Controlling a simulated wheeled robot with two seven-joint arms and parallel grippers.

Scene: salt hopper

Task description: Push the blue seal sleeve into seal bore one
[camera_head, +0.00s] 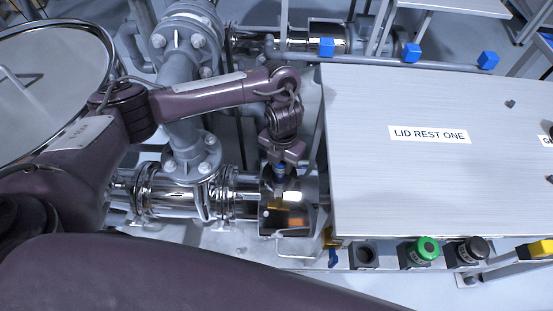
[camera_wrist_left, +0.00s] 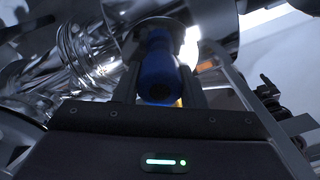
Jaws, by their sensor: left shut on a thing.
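The blue seal sleeve (camera_wrist_left: 158,68) is a blue cylinder between the fingers of my left gripper (camera_wrist_left: 160,92) in the left wrist view. The gripper is shut on it. In the head view my left gripper (camera_head: 279,172) points down over the open-topped metal housing (camera_head: 288,218) on the shiny pipe line. Only a small bit of blue shows at its fingertips there. In the wrist view a round metal rim (camera_wrist_left: 160,24) lies just beyond the sleeve's far end. I cannot tell whether the sleeve touches or enters it. No label for seal bore one is readable. My right gripper is out of view.
A grey table marked LID REST ONE (camera_head: 430,180) stands close to the right of the housing. A flanged vertical pipe (camera_head: 188,110) stands to the left. Several blue blocks (camera_head: 412,53) sit along the back rail. A green button (camera_head: 425,249) is at the front.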

